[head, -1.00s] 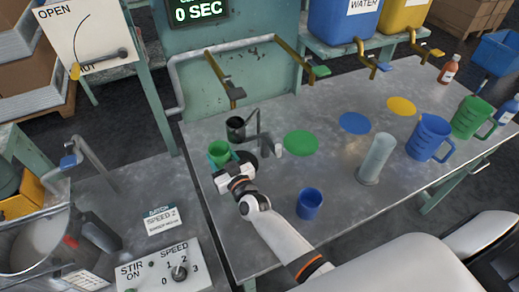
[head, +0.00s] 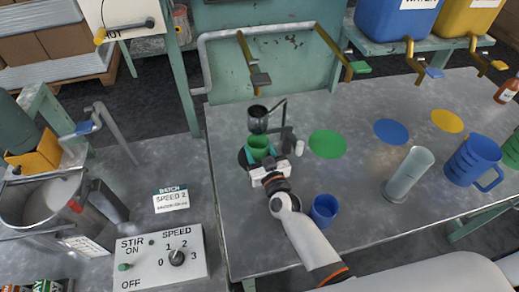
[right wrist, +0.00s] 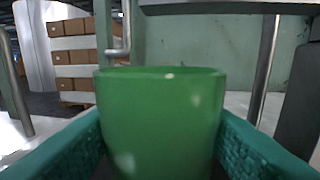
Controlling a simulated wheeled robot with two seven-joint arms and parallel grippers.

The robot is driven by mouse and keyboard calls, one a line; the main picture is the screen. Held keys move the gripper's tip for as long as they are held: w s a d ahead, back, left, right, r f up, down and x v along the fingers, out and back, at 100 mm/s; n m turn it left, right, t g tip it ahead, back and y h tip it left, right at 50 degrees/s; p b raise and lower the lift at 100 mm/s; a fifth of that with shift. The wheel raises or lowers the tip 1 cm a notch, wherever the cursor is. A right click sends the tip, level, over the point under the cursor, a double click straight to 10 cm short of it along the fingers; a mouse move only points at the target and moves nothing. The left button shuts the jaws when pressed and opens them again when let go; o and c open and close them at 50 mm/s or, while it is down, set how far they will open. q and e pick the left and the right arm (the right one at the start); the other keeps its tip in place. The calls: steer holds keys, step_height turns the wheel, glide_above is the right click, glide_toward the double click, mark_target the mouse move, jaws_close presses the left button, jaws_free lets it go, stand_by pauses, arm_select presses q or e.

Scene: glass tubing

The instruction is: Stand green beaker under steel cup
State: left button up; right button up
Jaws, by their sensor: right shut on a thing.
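The green beaker (head: 259,145) is upright between the teal fingers of my right gripper (head: 262,161), which is shut on it. In the right wrist view the beaker (right wrist: 162,120) fills the middle, with a finger on each side. The steel cup (head: 257,120) hangs from a metal stand (head: 284,120), straight above the beaker in the head view. A dark round base (head: 243,158) shows beside and behind the beaker. I cannot tell whether the beaker touches the base. My left gripper is not in view.
A small blue cup (head: 324,210) stands close to my right forearm. Green (head: 327,144), blue (head: 391,132) and yellow (head: 447,121) discs lie on the bench. A clear cylinder (head: 408,175) and blue jug (head: 474,160) stand to the right. The bench's left edge is near the stand.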

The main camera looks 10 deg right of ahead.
steer(key=shift+f, duration=0.15)
steer(key=o, duration=0.7)
steer(key=shift+a, duration=0.1)
steer(key=shift+o, duration=1.3)
steer(key=shift+r, duration=0.25)
steer(key=shift+s+f, duration=0.15)
steer(key=shift+s, duration=0.2)
steer(key=s, duration=0.3)
steer(key=s+d, duration=0.1)
steer(key=s, duration=0.7)
steer(key=shift+s+d, duration=0.1)
steer(key=shift+d, duration=0.25)
